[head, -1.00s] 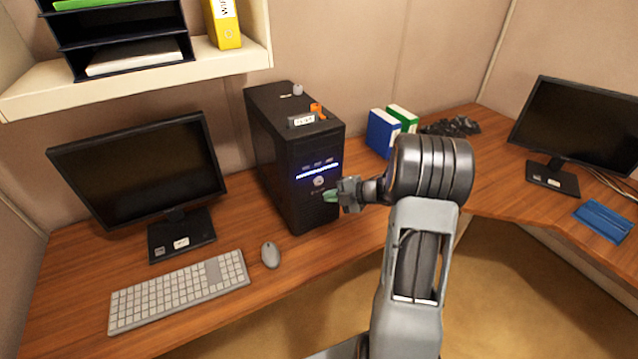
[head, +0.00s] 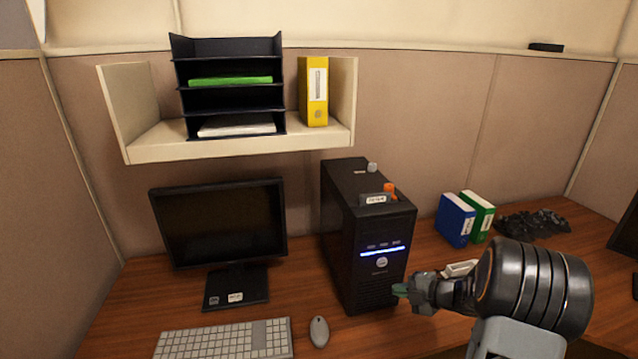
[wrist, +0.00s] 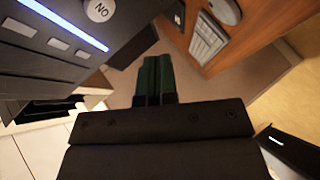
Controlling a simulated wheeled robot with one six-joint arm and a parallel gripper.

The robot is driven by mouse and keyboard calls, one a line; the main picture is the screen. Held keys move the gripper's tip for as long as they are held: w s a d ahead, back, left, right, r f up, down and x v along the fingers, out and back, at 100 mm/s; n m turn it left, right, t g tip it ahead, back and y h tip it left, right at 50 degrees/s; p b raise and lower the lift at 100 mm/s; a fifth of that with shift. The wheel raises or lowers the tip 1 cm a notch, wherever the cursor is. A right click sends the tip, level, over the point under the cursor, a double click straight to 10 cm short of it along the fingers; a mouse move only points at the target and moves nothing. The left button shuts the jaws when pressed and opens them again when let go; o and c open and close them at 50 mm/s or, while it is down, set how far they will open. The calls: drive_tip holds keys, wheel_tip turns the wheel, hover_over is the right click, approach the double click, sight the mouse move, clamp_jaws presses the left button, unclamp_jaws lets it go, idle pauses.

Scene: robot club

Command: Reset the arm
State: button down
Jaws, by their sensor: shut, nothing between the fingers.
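My gripper (head: 401,290) is at the lower right in the head view, in front of the lower right of the black computer tower (head: 362,280). My arm reaches in from the right and is bent at a thick dark joint. In the wrist view my gripper's green fingers (wrist: 153,80) are together with nothing between them. The tower's front, with a glowing blue strip and a round button, fills the upper left of the wrist view. I cannot tell whether the gripper touches the tower.
A monitor (head: 220,225), keyboard (head: 225,341) and mouse (head: 319,331) are left of the tower. Blue (head: 455,220) and green (head: 480,214) binders stand right of it. A shelf (head: 235,147) above holds a tray rack (head: 228,111) and a yellow binder (head: 313,92). Small items sit on the tower.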

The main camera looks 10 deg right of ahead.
drive_tip(key=w+d+f+m+t+h, duration=0.1)
drive_tip(key=d+f+m+h, duration=0.2)
drive_tip(key=d+m+h, duration=0.5)
drive_tip(key=s+d+r+m+g+h, duration=0.2)
drive_tip(key=s+r+m+g+h, duration=0.25)
drive_tip(key=s+m, duration=0.4)
drive_tip(key=s+a+r+m+y, duration=0.1)
drive_tip(key=s+a+r+m, duration=0.1)
drive_tip(key=a, duration=0.5)
drive_tip(key=s+a+r+m+y, duration=0.1)
drive_tip(key=s+a+r+m, duration=0.1)
drive_tip(key=s+a+r, duration=0.3)
drive_tip(key=s+a+r+m+g+y, duration=0.1)
drive_tip(key=s+a+r+m, duration=0.1)
drive_tip(key=a, duration=0.7)
drive_tip(key=s+r, duration=0.1)
drive_tip(key=s, duration=0.1)
drive_tip(key=shift+s+a+r+y, duration=0.25)
drive_tip(key=shift+s+a+y, duration=0.05)
drive_tip(key=shift+y, duration=0.05)
drive_tip(key=shift+d, duration=0.15)
